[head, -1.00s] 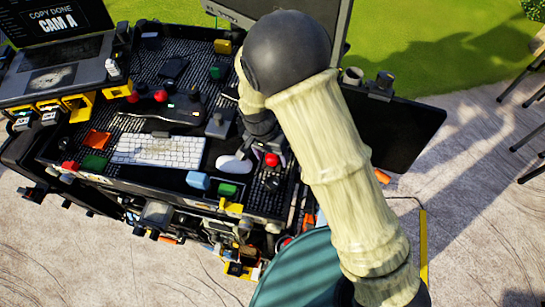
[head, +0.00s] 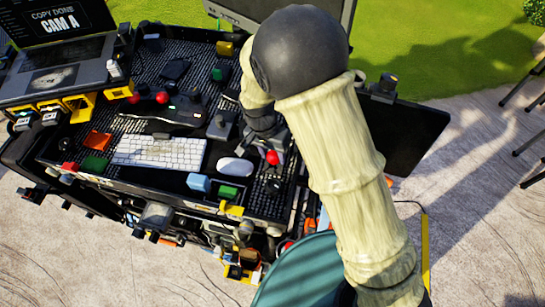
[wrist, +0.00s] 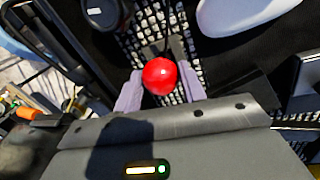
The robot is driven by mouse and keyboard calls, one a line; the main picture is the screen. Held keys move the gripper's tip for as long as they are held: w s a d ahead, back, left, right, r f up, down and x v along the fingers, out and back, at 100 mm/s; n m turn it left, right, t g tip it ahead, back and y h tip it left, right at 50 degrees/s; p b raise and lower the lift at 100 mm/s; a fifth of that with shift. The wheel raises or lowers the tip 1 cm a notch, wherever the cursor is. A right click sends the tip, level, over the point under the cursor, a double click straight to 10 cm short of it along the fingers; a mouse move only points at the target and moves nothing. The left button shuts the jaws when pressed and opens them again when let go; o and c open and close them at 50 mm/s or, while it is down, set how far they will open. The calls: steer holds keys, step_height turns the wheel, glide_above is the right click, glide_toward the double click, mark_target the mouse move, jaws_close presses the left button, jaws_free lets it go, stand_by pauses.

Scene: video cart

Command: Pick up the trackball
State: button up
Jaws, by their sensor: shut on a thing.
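The trackball is a glossy red ball (head: 272,157) at the right part of the cart's top, just right of the white mouse. In the wrist view the red ball (wrist: 160,76) sits between the two pale fingers of my gripper (wrist: 158,82). The gripper is shut on it, one finger on each side. In the head view my gripper (head: 278,150) is partly covered by my arm, with the ball showing at its lower left. I cannot tell whether the ball is clear of the surface below.
The white mouse (head: 235,167) lies close left of the ball, with a keyboard (head: 158,152) further left. A blue block (head: 199,183) and a green block (head: 228,192) lie in front. A dark monitor (head: 402,130) stands at the right. Two red-topped knobs sit further back.

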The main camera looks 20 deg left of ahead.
mark_target(273, 153)
step_height(273, 153, up, 8)
steer(key=shift+f+b, duration=0.2)
steer(key=shift+b, duration=0.65)
